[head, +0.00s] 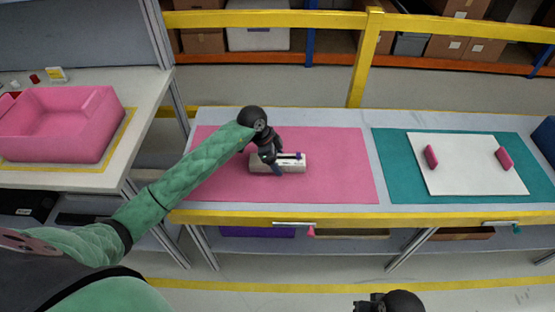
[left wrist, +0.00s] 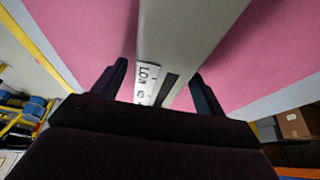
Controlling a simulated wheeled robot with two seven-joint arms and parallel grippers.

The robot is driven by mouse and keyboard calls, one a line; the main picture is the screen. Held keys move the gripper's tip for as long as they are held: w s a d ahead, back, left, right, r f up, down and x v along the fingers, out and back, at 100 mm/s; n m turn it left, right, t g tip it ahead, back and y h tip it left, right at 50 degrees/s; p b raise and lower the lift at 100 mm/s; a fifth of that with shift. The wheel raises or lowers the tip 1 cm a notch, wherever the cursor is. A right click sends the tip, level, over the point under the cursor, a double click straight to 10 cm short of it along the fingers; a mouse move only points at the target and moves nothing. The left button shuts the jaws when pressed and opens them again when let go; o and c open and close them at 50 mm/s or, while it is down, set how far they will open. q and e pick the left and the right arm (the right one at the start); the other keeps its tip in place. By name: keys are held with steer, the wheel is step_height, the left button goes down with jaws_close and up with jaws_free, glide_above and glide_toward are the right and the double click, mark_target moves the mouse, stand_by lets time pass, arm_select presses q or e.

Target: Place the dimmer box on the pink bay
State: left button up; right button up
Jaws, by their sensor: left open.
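The dimmer box, a cream-white block (head: 296,165) with a dark strip and small purple part on top, lies on the pink bay (head: 335,185), a flat pink mat on the workbench. My left gripper (head: 274,165) is over the left part of the box, pointing down. In the left wrist view the box (left wrist: 185,35), with a printed label and a black slot, lies between my two spread fingers (left wrist: 160,75). Small gaps seem to show beside it. A dark part of my right arm shows at the bottom edge of the head view; its fingers cannot be made out.
A teal mat (head: 390,155) with a white panel (head: 465,175) bearing two pink handles lies to the right. A pink open bin (head: 75,135) stands on the left table. A yellow rail (head: 430,26) runs behind. The pink mat right of the box is clear.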

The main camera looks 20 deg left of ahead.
arm_select(q)
steer(key=shift+a+r, duration=0.2)
steer(key=shift+r, duration=0.15)
steer(key=b+v, duration=0.1)
steer(key=v, duration=0.8)
steer(key=shift+a+r+b, duration=0.15)
steer(key=shift+r+b, duration=0.15)
steer(key=shift+b, duration=0.05)
steer(key=shift+s+a+r, duration=0.15)
steer(key=shift+a+r, duration=0.1)
steer(key=shift+r, duration=0.4)
arm_select(e)
steer(key=shift+w+a+f+t+y, duration=0.15)
steer(key=shift+w+a+f, duration=0.05)
steer(key=shift+a+f, duration=0.35)
steer(key=shift+w+a+f+t+y, duration=0.15)
steer(key=shift+a+f, duration=0.35)
steer(key=shift+f, duration=0.05)
steer(key=shift+r, duration=0.15)
